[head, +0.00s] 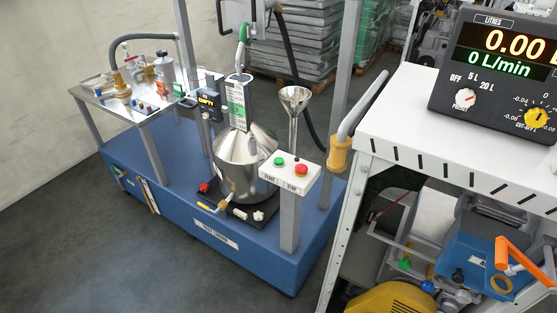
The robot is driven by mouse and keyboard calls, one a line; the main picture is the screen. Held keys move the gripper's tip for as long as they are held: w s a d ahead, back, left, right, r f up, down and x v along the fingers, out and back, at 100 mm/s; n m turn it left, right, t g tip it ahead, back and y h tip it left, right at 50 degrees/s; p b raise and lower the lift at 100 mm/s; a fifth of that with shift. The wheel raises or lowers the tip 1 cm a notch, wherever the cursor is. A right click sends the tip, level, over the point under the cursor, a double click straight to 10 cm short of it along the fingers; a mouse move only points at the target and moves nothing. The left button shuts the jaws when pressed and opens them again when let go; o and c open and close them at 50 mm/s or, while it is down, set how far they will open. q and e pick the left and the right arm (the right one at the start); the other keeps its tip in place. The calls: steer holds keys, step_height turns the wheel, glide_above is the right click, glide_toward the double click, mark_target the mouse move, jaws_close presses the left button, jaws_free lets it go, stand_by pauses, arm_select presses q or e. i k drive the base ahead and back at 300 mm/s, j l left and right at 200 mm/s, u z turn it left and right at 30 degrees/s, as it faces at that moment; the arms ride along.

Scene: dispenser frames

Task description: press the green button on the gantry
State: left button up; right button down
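The green button (279,161) is a round cap on a white control box (290,172). A red button (301,170) sits to its right on the same box. The box stands on a grey post (291,220) at the front right of a blue base (205,237). Tall grey uprights (347,75) of the gantry rise from this base. Nothing covers the green button. Neither of my grippers shows in the head view.
A steel vessel (238,172) and a funnel (294,98) stand behind the box. A white-topped bench (410,120) with a litres display (505,52) is close on the right. A pipe with a yellow fitting (339,153) juts from it near the box. Grey floor (90,265) is clear at front left.

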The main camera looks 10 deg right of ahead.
mark_target(278, 161)
steer(key=i+j+z, duration=0.35)
steer(key=i+j, duration=0.25)
steer(key=i+j+z, duration=0.2)
steer(key=j, duration=0.35)
steer(key=i+j+z, duration=0.2)
steer(key=j, duration=0.25)
steer(key=i, duration=0.1)
